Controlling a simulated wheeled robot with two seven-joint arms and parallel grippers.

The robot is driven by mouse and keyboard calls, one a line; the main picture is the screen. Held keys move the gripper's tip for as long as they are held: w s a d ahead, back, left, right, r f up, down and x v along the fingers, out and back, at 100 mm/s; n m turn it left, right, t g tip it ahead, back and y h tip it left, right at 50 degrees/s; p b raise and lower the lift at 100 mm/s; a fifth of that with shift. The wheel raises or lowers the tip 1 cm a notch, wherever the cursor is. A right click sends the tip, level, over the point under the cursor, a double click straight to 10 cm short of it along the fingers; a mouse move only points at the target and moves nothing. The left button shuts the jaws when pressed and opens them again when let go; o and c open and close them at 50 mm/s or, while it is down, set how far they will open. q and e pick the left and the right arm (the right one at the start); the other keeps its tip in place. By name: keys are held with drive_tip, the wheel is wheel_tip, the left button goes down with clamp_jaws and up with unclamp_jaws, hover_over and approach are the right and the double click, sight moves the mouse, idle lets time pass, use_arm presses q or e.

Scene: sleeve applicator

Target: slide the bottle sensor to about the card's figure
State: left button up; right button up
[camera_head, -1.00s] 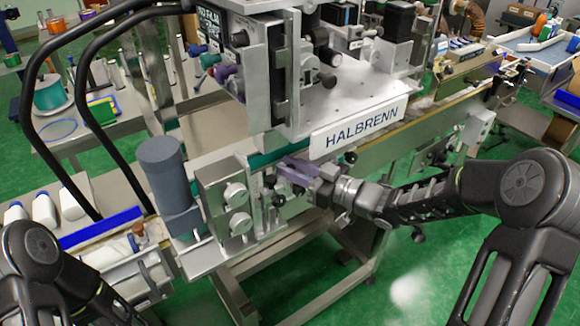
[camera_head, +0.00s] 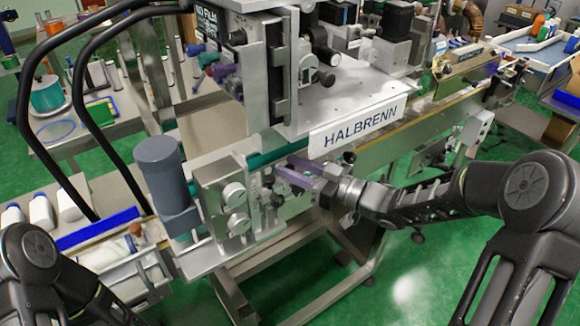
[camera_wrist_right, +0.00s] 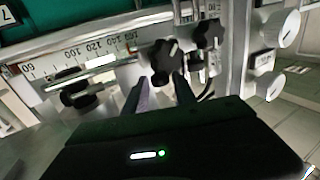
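The scale rail (camera_wrist_right: 90,60) runs across the right wrist view, with printed figures from 60 at left to about 160 at right. A black star knob (camera_wrist_right: 162,60) is near the high-figure end, and a second dark knob (camera_wrist_right: 82,96) is below the scale at left. I cannot tell for sure which knob belongs to the bottle sensor. My right gripper (camera_wrist_right: 160,88) has its fingers apart, just in front of the star knob, with nothing seen held. In the head view the right gripper (camera_head: 290,180) is at the machine's front. My left gripper is out of view.
The HALBRENN machine plate (camera_head: 356,128) overhangs the gripper. A grey motor cylinder (camera_head: 160,170) and pale round knobs (camera_head: 236,208) stand left of it. In the wrist view, pale knobs (camera_wrist_right: 282,28) are at right. White bottles (camera_head: 40,210) are at far left. The green floor is open at front.

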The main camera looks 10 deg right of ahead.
drive_tip(key=b+v, duration=0.1)
drive_tip(key=v, duration=0.6)
idle(0.4)
